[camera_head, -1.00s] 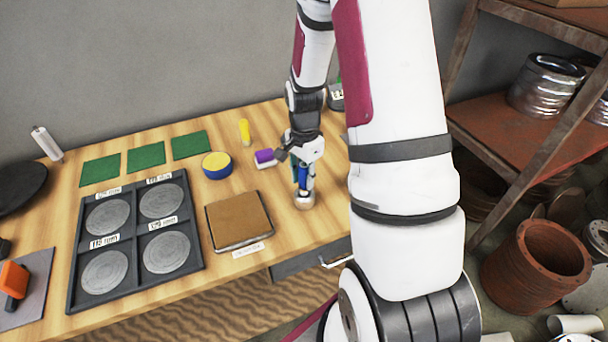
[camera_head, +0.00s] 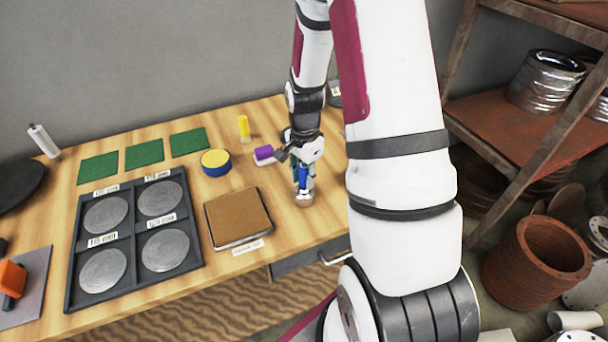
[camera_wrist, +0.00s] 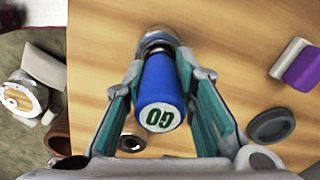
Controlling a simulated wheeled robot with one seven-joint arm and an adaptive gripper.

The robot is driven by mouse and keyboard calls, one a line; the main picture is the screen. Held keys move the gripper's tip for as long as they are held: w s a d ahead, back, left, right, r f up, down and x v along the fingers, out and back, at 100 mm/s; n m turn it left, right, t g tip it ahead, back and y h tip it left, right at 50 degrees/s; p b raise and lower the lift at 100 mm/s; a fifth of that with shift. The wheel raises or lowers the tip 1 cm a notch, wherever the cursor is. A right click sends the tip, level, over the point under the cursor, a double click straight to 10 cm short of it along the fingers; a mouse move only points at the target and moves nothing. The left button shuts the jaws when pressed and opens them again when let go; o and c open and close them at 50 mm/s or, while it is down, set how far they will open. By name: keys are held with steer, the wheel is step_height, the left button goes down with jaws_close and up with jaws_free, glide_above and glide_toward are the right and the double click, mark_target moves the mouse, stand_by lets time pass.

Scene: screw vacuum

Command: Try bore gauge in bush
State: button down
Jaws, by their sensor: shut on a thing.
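My gripper (camera_wrist: 160,115) is shut on the bore gauge by its blue handle (camera_wrist: 158,82), whose white end reads "GO". The gauge also shows as a blue strip between the fingers in the head view (camera_head: 303,177); it stands roughly upright over the bench. At its far end is a round metallic piece (camera_wrist: 155,38), probably the bush, which also shows in the head view (camera_head: 304,200) right below the gripper. The handle hides the gauge's tip, so I cannot tell how far it is inside the metal piece.
A purple-and-white block (camera_head: 264,154) lies just left of my gripper. A brown pad (camera_head: 238,217), a blue-yellow round tin (camera_head: 215,162) and a dark tray of discs (camera_head: 133,240) are further left. The bench front edge is close.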

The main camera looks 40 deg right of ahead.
mark_target(304, 165)
steer(key=shift+f+b, duration=0.3)
steer(key=shift+f, duration=0.25)
stand_by(0.4)
steer(key=shift+r, duration=0.1)
stand_by(0.8)
steer(key=shift+r+p, duration=1.7)
steer(key=shift+r, duration=1.7)
steer(key=w+a+n, duration=0.4)
steer(key=a+n, duration=0.4)
steer(key=a, duration=0.1)
steer(key=w+a+n, duration=0.5)
steer(key=a+n, duration=0.4)
steer(key=shift+r+n, duration=0.3)
steer(key=shift+r, duration=0.05)
